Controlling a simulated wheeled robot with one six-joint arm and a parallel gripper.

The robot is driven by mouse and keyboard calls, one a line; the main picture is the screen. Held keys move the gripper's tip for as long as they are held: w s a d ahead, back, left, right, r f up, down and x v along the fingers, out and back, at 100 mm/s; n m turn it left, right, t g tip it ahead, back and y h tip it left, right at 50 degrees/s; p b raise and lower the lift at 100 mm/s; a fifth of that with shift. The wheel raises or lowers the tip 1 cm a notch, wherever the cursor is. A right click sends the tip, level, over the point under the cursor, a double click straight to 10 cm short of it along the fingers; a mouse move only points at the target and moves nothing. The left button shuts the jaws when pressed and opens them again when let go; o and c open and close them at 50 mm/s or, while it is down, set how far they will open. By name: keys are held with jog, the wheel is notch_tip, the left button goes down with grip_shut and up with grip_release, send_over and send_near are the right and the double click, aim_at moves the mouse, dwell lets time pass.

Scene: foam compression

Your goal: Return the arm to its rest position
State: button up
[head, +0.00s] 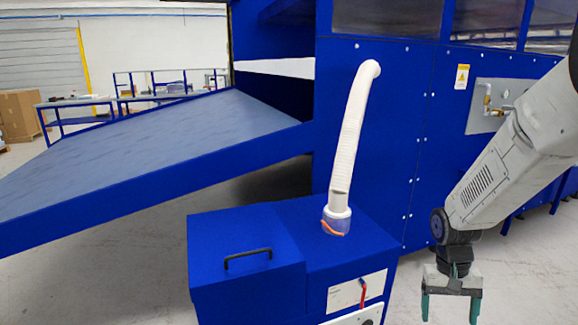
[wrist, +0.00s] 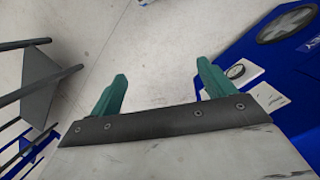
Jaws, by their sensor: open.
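My gripper (head: 450,308) hangs from the end of my light grey arm at the right of the head view, with its green fingers pointing down. The fingers are spread apart with nothing between them. In the wrist view the gripper (wrist: 158,90) also shows open and empty over bare grey floor. In the head view it is to the right of the blue machine box (head: 228,285) and apart from it.
A white hose (head: 350,135) rises from the box to the large blue machine (head: 390,130). A sloped conveyor (head: 150,145) extends left. Pipe fittings (head: 490,100) are behind my arm. Floor (head: 425,275) near the gripper is clear.

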jog(key=s+a+r+n+t, duration=0.1)
jog(key=s+a+r, duration=0.3)
jog(key=s+r, duration=0.6)
jog(key=s+a+r+n+t, duration=0.2)
jog(key=s+a+r, duration=0.3)
jog(key=s+r, duration=0.5)
jog(key=shift+r+t+y, duration=0.4)
jog(key=shift+r+t, duration=0.1)
jog(key=shift+r, duration=0.15)
